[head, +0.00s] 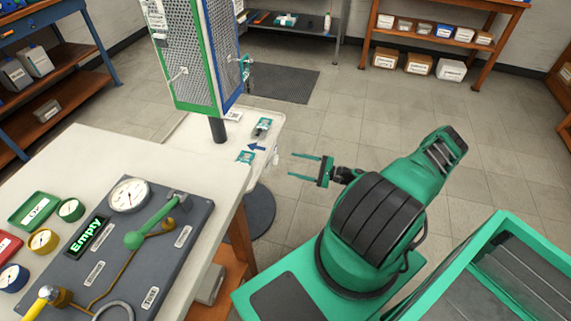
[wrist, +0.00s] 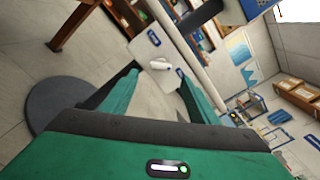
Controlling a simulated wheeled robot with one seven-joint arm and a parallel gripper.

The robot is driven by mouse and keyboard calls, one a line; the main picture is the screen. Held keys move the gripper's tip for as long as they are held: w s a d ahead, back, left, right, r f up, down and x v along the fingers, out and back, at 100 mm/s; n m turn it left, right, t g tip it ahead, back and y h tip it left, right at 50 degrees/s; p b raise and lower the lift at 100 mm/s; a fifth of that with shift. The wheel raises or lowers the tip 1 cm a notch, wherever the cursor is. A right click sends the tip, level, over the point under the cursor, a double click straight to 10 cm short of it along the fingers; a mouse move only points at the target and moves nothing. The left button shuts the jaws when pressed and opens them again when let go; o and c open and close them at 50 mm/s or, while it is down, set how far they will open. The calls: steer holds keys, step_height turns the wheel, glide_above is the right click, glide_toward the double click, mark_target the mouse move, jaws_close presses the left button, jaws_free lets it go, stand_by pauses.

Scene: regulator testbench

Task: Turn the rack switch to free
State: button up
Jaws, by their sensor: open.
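The perforated rack (head: 205,60) with green and blue edges stands on a dark post above a white base tray (head: 190,135). A small white piece sits at the tray's right edge; a white piece (wrist: 160,65) also shows between my fingers in the wrist view. I cannot tell for sure which piece is the rack switch, nor its setting. My gripper (head: 291,165) is open and empty, to the right of the tray and apart from it, fingers pointing at it.
A white bench (head: 110,150) with a gauge panel (head: 130,245) reading "Empty" and several coloured dials fills the left front. A round dark floor base (head: 258,210) lies below the tray. Shelves with boxes line the back wall. The floor behind my arm is clear.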

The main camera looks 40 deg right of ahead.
steer(key=shift+v, duration=1.85)
steer(key=shift+r, duration=0.1)
steer(key=s+a+r+n+g+h, duration=0.2)
steer(key=s+r+n+g, duration=0.25)
steer(key=r, duration=0.55)
steer(key=s+a+r+n+g+h, duration=0.1)
steer(key=s+r+n+g+h, duration=0.2)
steer(key=r+g, duration=0.55)
steer(key=s+a+r+n+g+h, duration=0.2)
steer(key=s+r+n+g, duration=0.15)
steer(key=r, duration=0.95)
steer(key=s+a+r+n+t+h, duration=0.1)
steer(key=s+a+r+h, duration=0.1)
steer(key=s+r, duration=0.4)
steer(key=s+a+r+n+t+h, duration=0.1)
steer(key=s+a+r, duration=0.4)
steer(key=s, duration=0.5)
steer(key=shift+s+r+h, duration=0.35)
steer(key=shift+r+h, duration=0.05)
steer(key=shift+r, duration=0.95)
